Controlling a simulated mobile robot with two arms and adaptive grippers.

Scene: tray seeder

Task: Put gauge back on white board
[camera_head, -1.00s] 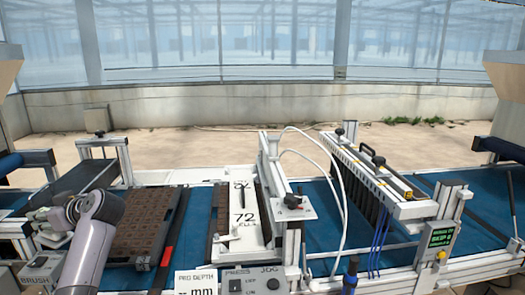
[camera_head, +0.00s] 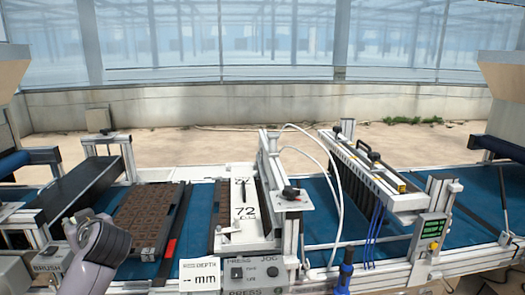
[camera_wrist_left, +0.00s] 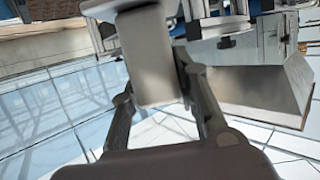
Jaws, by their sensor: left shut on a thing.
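A small white board (camera_head: 201,275) marked with a depth label and "mm" stands at the front edge of the line in the head view. No gauge can be made out on its visible face. My right gripper is in neither view.
A grey press control box (camera_head: 252,268) is just right of the board. A brown cell tray (camera_head: 145,222) lies on the blue belt behind. A white plate marked "72" (camera_head: 246,212) and a white frame stand further right.

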